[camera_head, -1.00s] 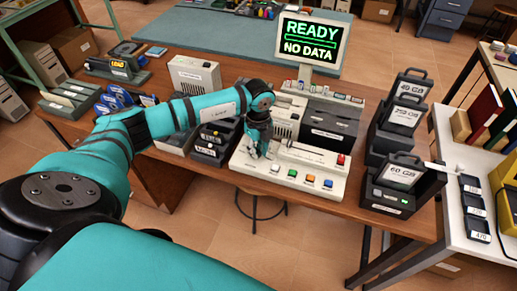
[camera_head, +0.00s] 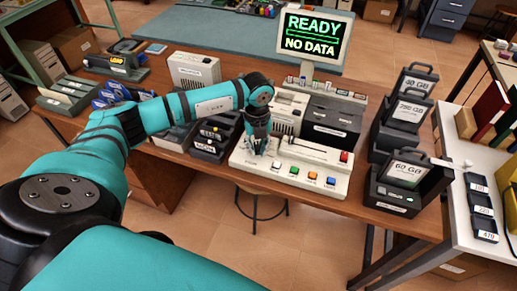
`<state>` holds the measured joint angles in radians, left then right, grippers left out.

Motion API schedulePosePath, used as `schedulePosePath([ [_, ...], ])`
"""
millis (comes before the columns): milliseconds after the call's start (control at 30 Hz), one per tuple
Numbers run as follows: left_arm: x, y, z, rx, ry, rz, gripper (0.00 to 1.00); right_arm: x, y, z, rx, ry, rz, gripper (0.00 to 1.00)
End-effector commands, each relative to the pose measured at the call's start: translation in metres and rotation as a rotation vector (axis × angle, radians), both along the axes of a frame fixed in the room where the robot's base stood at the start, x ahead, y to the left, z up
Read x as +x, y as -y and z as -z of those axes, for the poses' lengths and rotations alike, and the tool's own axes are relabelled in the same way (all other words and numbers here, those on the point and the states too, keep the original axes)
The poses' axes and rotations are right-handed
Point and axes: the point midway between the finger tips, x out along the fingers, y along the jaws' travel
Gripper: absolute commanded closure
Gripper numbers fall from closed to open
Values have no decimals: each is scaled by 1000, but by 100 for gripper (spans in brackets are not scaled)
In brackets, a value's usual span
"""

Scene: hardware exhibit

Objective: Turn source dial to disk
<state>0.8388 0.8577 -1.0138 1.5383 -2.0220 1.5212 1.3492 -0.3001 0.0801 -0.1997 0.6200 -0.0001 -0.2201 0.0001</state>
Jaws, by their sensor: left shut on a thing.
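The control panel (camera_head: 290,185) is a cream console on the wooden desk, with several coloured buttons, a slider slot and a red button at its right. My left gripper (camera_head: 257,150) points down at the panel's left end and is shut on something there. The source dial is hidden under the gripper, so I cannot see its setting. The monitor (camera_head: 312,40) behind shows "READY" and "NO DATA" in green and white. My right gripper is not in view.
Drive docks with labelled drives, one marked 60 GB (camera_head: 405,172), stand right of the panel. Dark boxes (camera_head: 212,138) stand close on its left. A white table (camera_head: 470,205) is at the far right. A stool (camera_head: 260,205) is under the desk front.

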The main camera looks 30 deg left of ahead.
Motion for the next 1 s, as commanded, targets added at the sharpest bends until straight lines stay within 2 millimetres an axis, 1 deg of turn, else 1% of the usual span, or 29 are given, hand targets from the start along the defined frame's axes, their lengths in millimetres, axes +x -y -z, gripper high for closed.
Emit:
schedulePosePath([
  [33, 0, -1, 2, 0, 3, 42, 100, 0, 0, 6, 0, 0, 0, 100],
  [600, -2, -7, 2, 0, 4, 574, 100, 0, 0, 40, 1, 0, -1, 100],
  [800, -3, -9, 1, 1, 4, 723, 100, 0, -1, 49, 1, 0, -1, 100],
  [1000, -3, -10, 0, 0, 4, 828, 100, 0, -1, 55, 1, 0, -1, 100],
])
